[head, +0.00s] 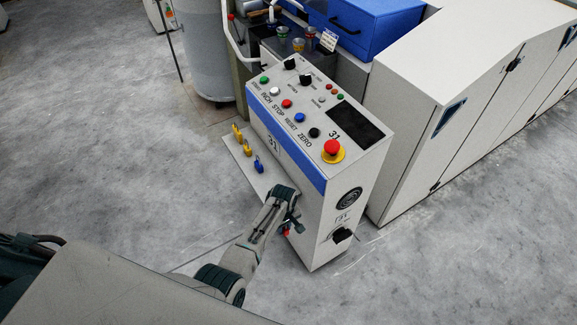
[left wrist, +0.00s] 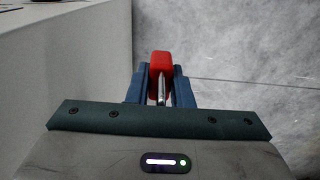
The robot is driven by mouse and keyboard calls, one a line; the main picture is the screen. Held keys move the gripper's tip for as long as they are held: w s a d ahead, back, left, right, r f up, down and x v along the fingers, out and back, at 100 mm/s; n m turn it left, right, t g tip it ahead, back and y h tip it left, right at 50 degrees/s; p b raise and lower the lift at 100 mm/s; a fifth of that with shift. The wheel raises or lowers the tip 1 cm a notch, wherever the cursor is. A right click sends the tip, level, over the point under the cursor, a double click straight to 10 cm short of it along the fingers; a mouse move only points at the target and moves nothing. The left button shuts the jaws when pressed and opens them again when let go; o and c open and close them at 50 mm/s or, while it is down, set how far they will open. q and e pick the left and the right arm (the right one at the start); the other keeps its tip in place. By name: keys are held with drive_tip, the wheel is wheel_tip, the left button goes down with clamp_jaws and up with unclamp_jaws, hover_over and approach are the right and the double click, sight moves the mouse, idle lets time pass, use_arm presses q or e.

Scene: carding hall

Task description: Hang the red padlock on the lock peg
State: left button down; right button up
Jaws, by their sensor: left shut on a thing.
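My left gripper (head: 292,223) is in front of the console's lower right part, shut on the red padlock (head: 287,232). In the left wrist view the red padlock (left wrist: 161,64) sits between the two fingers of the left gripper (left wrist: 160,82), with its silver shackle pointing back toward the wrist. I cannot make out a bare lock peg; my arm covers part of the board's near end. My right gripper is not in view.
The control console (head: 318,210) has buttons, knobs and a red emergency stop (head: 332,148) on top. A black rotary switch (head: 342,235) is on its end face. Large pale cabinets (head: 420,110) stand to the right.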

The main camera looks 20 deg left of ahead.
use_arm(q)
wheel_tip(320, 180, up, 11)
drive_tip(key=p, duration=0.9)
drive_tip(key=shift+p, duration=0.3)
drive_tip(key=shift+f, duration=0.1)
